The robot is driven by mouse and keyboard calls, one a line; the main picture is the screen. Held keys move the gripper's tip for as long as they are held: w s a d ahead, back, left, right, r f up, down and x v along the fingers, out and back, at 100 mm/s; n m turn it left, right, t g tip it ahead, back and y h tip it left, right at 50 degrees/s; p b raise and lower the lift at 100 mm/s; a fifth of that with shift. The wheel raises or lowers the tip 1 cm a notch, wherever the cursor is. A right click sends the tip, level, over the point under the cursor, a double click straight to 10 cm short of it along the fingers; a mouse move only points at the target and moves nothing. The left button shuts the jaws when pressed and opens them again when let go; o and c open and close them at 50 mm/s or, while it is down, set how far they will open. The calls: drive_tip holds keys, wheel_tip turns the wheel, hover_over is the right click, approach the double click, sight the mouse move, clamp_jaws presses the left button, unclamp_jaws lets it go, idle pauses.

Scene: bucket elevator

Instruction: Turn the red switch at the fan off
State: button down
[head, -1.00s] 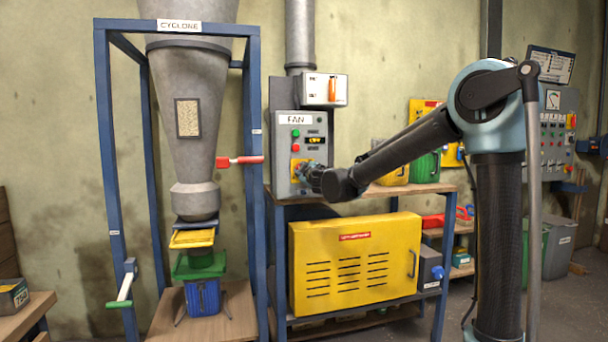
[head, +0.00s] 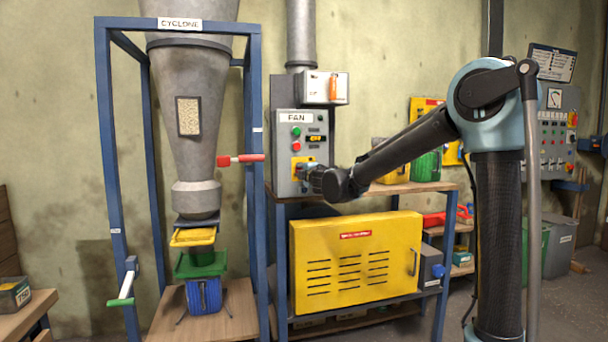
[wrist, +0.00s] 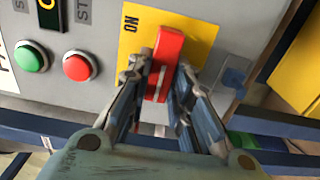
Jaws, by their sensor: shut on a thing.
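The red switch (wrist: 166,55) is a bar-shaped handle on a yellow plate (wrist: 195,28) in the wrist view. The plate carries the word ON, shown upside down, to the left of the handle's far end. The handle stands nearly upright in that picture, leaning slightly right. My gripper (wrist: 160,82) has a finger on each side of it and is shut on it. In the head view my gripper (head: 306,173) reaches the lower part of the grey fan panel (head: 285,150) and hides most of the switch. Any OFF mark is hidden.
Green (wrist: 30,55) and red (wrist: 80,66) push buttons sit left of the plate. A small display (head: 314,139) is on the panel. A yellow louvred cabinet (head: 350,265) stands under the shelf. The cyclone frame (head: 258,150) with a red handle (head: 240,160) stands left.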

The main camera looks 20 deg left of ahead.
drive_tip(key=shift+s+f, duration=0.1)
drive_tip(key=shift+s, duration=0.1)
drive_tip(key=c, duration=1.4)
unclamp_jaws()
drive_tip(key=shift+a, duration=0.1)
drive_tip(key=shift+c, duration=0.2)
drive_tip(key=shift+w, duration=0.1)
drive_tip(key=v, duration=1.2)
